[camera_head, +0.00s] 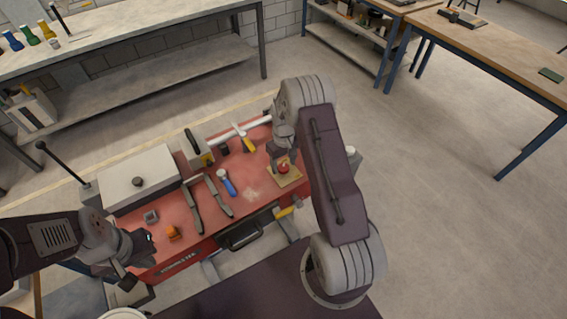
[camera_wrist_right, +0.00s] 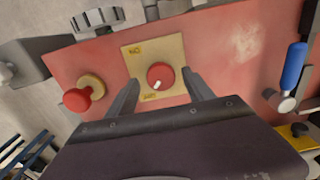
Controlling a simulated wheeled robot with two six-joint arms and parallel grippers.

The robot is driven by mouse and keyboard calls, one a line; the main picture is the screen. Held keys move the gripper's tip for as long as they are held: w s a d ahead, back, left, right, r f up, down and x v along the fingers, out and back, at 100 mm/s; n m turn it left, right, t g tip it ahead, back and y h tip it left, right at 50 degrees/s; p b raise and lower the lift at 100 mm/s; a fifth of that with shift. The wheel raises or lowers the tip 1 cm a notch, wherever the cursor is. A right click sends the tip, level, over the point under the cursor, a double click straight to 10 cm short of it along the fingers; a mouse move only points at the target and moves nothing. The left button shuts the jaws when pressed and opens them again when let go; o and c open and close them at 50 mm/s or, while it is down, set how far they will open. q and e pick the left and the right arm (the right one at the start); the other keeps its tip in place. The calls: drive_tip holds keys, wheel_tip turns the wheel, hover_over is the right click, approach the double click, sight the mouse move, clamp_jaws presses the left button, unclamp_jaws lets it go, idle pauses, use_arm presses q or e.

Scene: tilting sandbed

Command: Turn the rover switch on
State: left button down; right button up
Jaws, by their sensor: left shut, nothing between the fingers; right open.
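The rover switch looks like a red round knob (camera_wrist_right: 160,75) on a small tan plate (camera_wrist_right: 172,52), which lies on the red bench surface. The plate has two yellow labels, one at its upper left and one at its lower edge; their text is hard to read. The knob's white mark points down toward the lower label. The knob also shows in the head view (camera_head: 284,168). My right gripper (camera_wrist_right: 163,84) is open, its fingers on either side of the knob with gaps showing. My left gripper (camera_head: 146,240) is shut and empty over the bench's left front.
A red knob on a tan round base (camera_wrist_right: 86,94) stands beside the plate. A blue-handled tool (camera_head: 226,182), dark-grey tools (camera_head: 193,207) and an orange piece (camera_head: 172,232) lie on the red bench (camera_head: 254,193). A grey box (camera_head: 140,182) stands at the left.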

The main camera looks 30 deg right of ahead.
drive_tip(key=shift+a+f, duration=0.2)
drive_tip(key=shift+f, duration=0.2)
drive_tip(key=shift+d, duration=0.15)
drive_tip(key=shift+f, duration=0.1)
drive_tip(key=c, duration=0.4)
clamp_jaws()
